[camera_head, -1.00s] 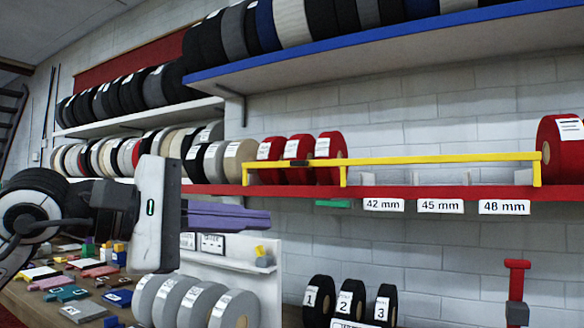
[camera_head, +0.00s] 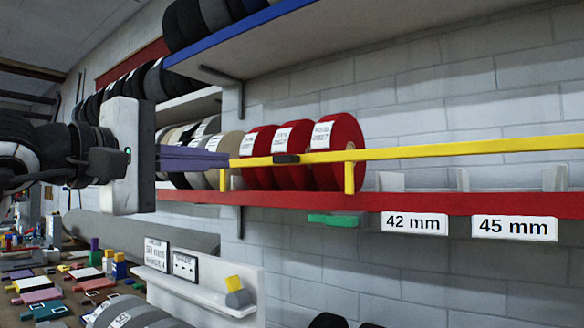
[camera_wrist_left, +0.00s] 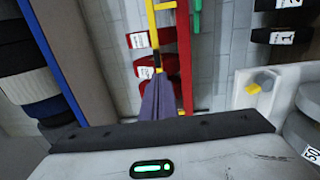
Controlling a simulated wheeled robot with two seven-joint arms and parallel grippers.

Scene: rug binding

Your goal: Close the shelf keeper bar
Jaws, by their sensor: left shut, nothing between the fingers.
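The yellow keeper bar (camera_head: 440,149) runs along the front of the red shelf (camera_head: 300,199), across several red rolls (camera_head: 342,160). A dark piece (camera_head: 286,159) sits on the bar near its left part. My left gripper (camera_head: 228,160) has its purple fingers shut and empty, with the tips at the bar's left end in the head view. In the left wrist view the fingers (camera_wrist_left: 160,92) point at the yellow bar (camera_wrist_left: 154,25) near the dark piece; I cannot tell whether they touch. My right gripper is not in view.
A green tab (camera_head: 333,219) hangs under the red shelf beside the 42 mm label (camera_head: 414,223). A blue shelf (camera_head: 230,55) is above. A small white ledge (camera_head: 190,287) is below. Grey and tan rolls stand behind my fingers.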

